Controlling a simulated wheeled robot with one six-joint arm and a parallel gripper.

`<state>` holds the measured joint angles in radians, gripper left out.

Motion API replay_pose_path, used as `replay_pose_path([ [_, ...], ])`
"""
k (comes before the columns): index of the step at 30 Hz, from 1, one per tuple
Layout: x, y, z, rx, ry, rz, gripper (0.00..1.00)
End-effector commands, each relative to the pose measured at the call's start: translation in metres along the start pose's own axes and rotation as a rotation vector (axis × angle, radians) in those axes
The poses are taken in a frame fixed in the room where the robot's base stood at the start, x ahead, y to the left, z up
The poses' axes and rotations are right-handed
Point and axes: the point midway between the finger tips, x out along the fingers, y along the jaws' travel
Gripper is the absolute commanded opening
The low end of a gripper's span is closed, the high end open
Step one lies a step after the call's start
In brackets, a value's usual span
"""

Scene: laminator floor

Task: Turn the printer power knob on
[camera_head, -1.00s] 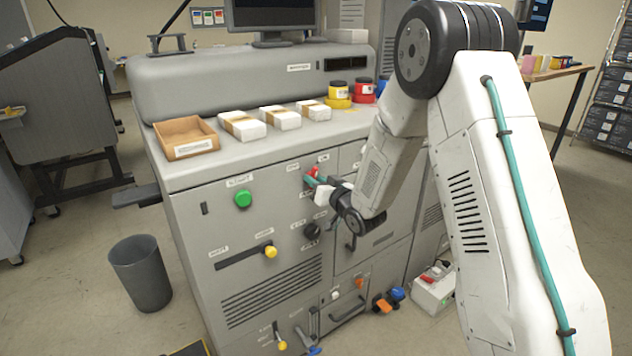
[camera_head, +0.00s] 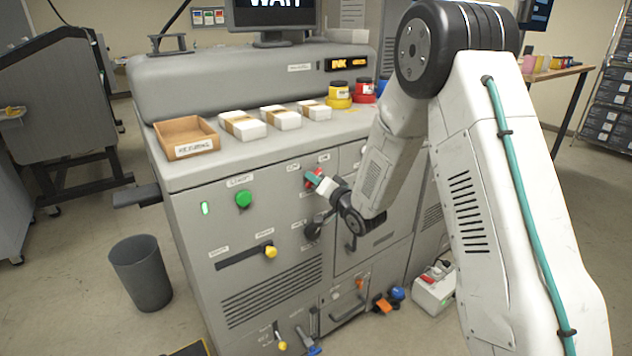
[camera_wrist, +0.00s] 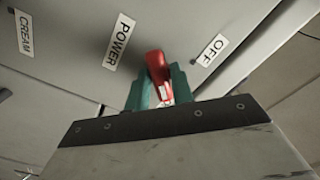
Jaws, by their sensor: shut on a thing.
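The red power knob (camera_head: 308,181) is on the upper front of the grey printer (camera_head: 190,235). The knob also shows in the wrist view (camera_wrist: 156,66), between a POWER label (camera_wrist: 119,42) and an OFF label (camera_wrist: 210,49). My gripper (camera_head: 316,179) is at the printer front with its teal fingers shut on the knob; they show on both sides of it in the wrist view (camera_wrist: 158,84). The fingers hide part of the knob. The monitor (camera_head: 275,8) reads WAIT, an amber display (camera_head: 346,64) shows INK, and a green indicator (camera_head: 205,208) is lit.
A green button (camera_head: 243,199), a yellow slider knob (camera_head: 270,252) and a dark knob (camera_head: 312,231) are on the same front. A cardboard tray (camera_head: 186,137), white packs and ink jars stand on top. A bin (camera_head: 140,273) stands on the floor at left.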

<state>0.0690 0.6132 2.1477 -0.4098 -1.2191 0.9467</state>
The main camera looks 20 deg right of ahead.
Motion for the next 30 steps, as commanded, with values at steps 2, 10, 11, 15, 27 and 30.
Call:
replay_pose_path([
  [2, -0.001, 0.001, 0.001, 0.004, -0.001, 0.002, 0.01],
  [10, -0.001, 0.001, 0.001, 0.004, -0.001, 0.002, 0.01],
  [11, -0.001, 0.001, 0.001, 0.004, -0.001, 0.002, 0.01],
  [15, -0.001, 0.001, 0.001, 0.003, -0.001, 0.002, 0.45],
  [27, -0.017, 0.001, 0.000, 0.003, 0.000, 0.002, 0.45],
  [30, -0.035, 0.001, -0.001, 0.003, 0.001, 0.003, 0.45],
])
